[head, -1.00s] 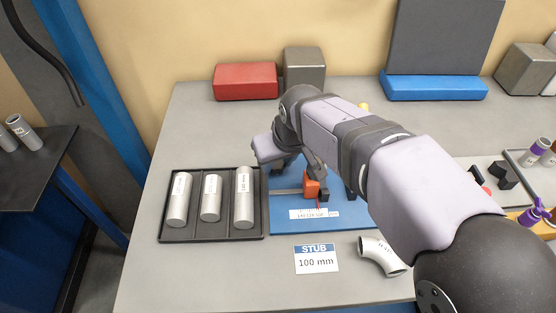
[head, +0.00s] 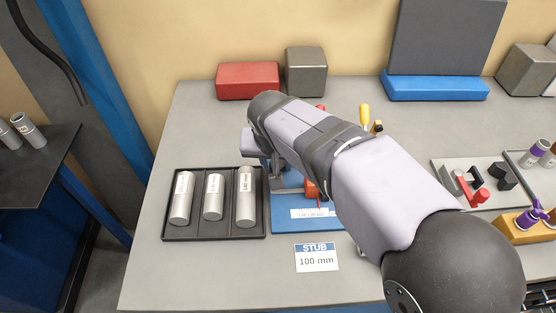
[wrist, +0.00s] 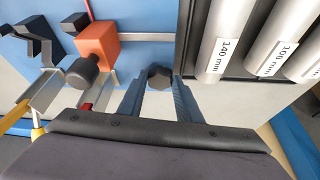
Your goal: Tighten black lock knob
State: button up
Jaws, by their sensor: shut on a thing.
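In the wrist view, my gripper (wrist: 158,92) has a finger on each side of a dark hexagonal knob (wrist: 159,76) and is shut on it. The knob is above the blue base board, to the right of an orange block (wrist: 98,45) on a metal rail (wrist: 150,38). A second dark round knob (wrist: 82,71) sticks out by the orange block, apart from the fingers. In the head view, the orange block (head: 311,190) shows beside my arm, over the blue board (head: 285,224) with its scale label. My wrist hides the held knob there.
A black tray (head: 207,234) with three labelled silver tubes lies just left of the blue board. A STUB 100 mm card (head: 316,258) lies in front. A red block (head: 247,81) and a grey block (head: 306,72) stand behind. A red-handled clamp (head: 474,190) is at right.

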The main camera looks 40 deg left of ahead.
jog(key=shift+a+r, duration=0.1)
jog(key=shift+r, duration=0.05)
dwell(0.3)
jog(key=o, duration=1)
jog(key=shift+o, duration=0.2)
jog(key=v, duration=0.7)
jog(key=shift+b, duration=0.45)
jog(key=shift+s+r, duration=0.1)
